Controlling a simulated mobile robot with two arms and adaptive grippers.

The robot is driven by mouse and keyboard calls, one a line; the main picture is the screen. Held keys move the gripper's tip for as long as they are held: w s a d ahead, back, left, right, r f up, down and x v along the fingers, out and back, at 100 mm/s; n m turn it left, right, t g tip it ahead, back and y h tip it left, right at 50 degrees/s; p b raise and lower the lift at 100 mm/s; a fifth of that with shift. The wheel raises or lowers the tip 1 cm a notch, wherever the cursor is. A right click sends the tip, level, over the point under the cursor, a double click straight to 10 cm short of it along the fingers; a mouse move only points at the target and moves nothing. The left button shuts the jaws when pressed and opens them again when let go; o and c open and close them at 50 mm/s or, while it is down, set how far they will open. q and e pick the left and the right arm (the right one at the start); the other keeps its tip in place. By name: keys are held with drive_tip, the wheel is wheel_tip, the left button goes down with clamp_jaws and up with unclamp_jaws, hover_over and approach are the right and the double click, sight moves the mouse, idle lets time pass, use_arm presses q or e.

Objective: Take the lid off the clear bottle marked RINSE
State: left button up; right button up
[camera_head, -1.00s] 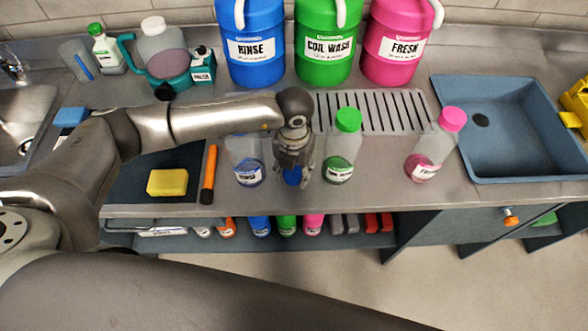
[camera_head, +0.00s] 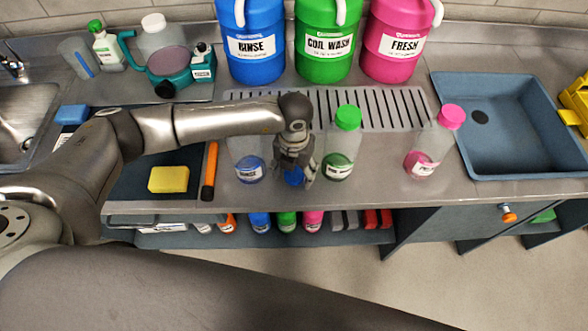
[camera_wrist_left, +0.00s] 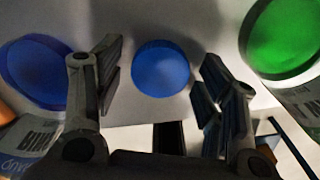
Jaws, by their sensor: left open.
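The clear bottle marked RINSE (camera_head: 249,170), with blue liquid, stands upright on the counter. Its upper part is behind my left arm in the head view. In the left wrist view the bottle (camera_wrist_left: 35,135) is at the left edge, and blue shows in its round top with no separate lid visible on it. A round blue lid (camera_wrist_left: 160,68) appears to lie on the counter right of the bottle; it also shows in the head view (camera_head: 293,177). My left gripper (camera_head: 296,178) is open above the lid, its fingers (camera_wrist_left: 160,100) apart on either side. My right gripper is not in view.
A green-capped bottle (camera_head: 342,150) stands close right of my left gripper. A pink-capped bottle (camera_head: 428,150) is farther right, before a blue sink (camera_head: 515,145). Large drums stand behind the drain grate (camera_head: 385,110). An orange stick (camera_head: 209,172) and yellow sponge (camera_head: 168,180) lie left.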

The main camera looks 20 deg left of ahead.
sight(294, 173)
use_arm(q)
drive_tip(key=shift+r, duration=0.5)
wheel_tip(294, 173, up, 11)
drive_tip(key=b, duration=0.3)
drive_tip(key=shift+r, duration=0.2)
